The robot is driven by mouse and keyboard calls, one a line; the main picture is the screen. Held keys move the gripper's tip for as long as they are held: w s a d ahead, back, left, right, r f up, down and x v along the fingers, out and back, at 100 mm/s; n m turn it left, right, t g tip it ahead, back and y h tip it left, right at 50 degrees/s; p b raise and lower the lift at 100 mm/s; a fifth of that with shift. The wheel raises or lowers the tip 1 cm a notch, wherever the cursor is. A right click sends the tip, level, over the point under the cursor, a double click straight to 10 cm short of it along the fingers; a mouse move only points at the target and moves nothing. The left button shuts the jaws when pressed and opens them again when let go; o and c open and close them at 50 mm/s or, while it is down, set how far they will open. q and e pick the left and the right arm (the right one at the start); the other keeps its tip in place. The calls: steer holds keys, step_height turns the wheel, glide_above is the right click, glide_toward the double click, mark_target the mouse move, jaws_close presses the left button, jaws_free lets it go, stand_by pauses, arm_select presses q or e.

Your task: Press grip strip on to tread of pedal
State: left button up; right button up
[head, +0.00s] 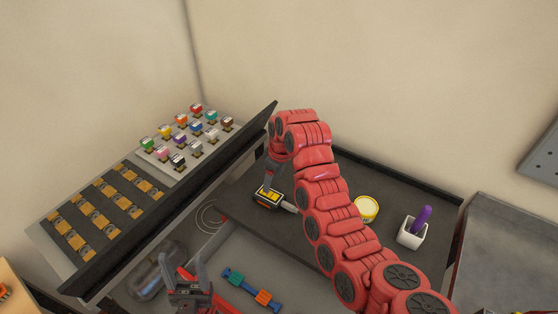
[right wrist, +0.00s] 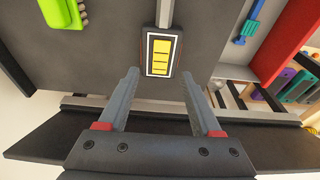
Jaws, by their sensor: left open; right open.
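A small black pedal (head: 267,197) with a yellow top lies on the dark platform below my right gripper. The right wrist view shows the pedal (right wrist: 149,68) with a white-edged frame and yellow bars; I cannot tell whether these bars are the grip strip or the bare tread. My right gripper (head: 272,174) is open above the pedal, partly hidden by its own red arm. In the right wrist view its fingers (right wrist: 160,82) are spread and empty, with the pedal just beyond the tips. My left gripper (head: 188,288) is open and empty at the bottom, left of centre.
A tilted board (head: 185,185) with colored blocks and yellow pieces stands at left. A yellow-topped tub (head: 366,208) and a white cup (head: 411,236) holding a purple item stand right of my right arm. A blue-and-orange item (head: 250,288) lies in the lower grey area.

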steer(key=p+v, duration=0.1)
steer(key=v, duration=1)
steer(key=shift+r, duration=0.4)
